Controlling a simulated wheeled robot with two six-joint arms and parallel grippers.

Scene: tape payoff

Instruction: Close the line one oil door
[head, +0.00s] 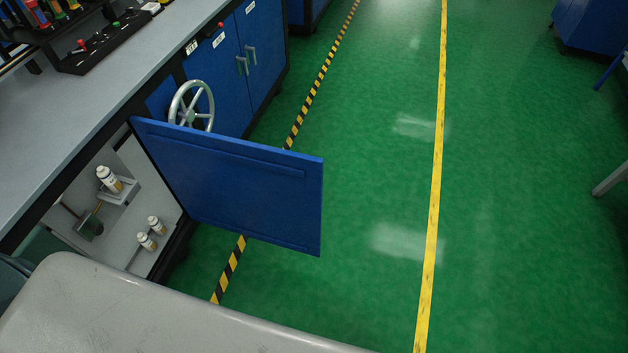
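A blue door (240,190) stands wide open, swung out from the left-hand machine cabinet over the green floor. Its hinge side is at the cabinet front, near a grey handwheel. The open cabinet interior (145,215) shows pale grey walls. An oil bottle with a yellowish label (109,179) sits in a small holder inside, and two smaller bottles (152,234) stand lower down. Neither of my grippers is in the head view.
A grey handwheel (191,106) sticks out just behind the door. Closed blue cabinet doors (233,70) lie farther along. A grey worktop (90,110) runs above. A light grey rounded surface (170,310) fills the lower left. The floor (360,200) right of the door is clear.

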